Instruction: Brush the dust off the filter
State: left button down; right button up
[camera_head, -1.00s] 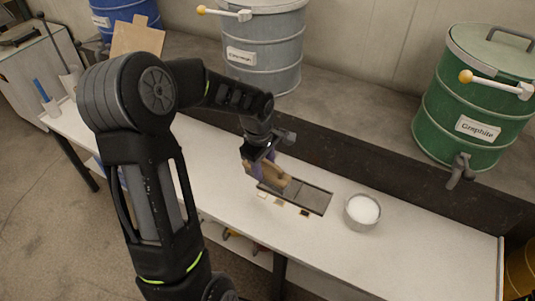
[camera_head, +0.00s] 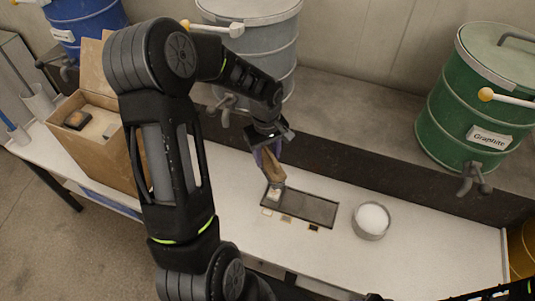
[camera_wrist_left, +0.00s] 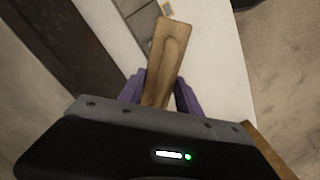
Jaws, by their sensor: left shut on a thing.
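The filter (camera_head: 312,208), a dark flat rectangular panel with a raised rim, lies on the white table. My left gripper (camera_head: 265,158), with purple finger pads, is shut on the wooden handle of a brush (camera_head: 273,170). The brush points down, and its pale lower end is over the filter's left end; I cannot tell whether it touches. In the left wrist view the brush handle (camera_wrist_left: 168,55) runs up between the purple fingers (camera_wrist_left: 160,92), hiding most of what lies beyond. My right gripper is not in view.
A metal bowl of white powder (camera_head: 371,220) stands right of the filter. Small colour samples (camera_head: 286,219) lie along its front edge. A cardboard box (camera_head: 100,150) is at left. Grey (camera_head: 265,50) and green (camera_head: 470,100) drums stand behind. The table's right part is clear.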

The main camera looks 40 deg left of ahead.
aim_at(267, 165)
pick_arm(q)
jog(key=shift+f+b, duration=1.55)
jog(key=shift+f, duration=0.95)
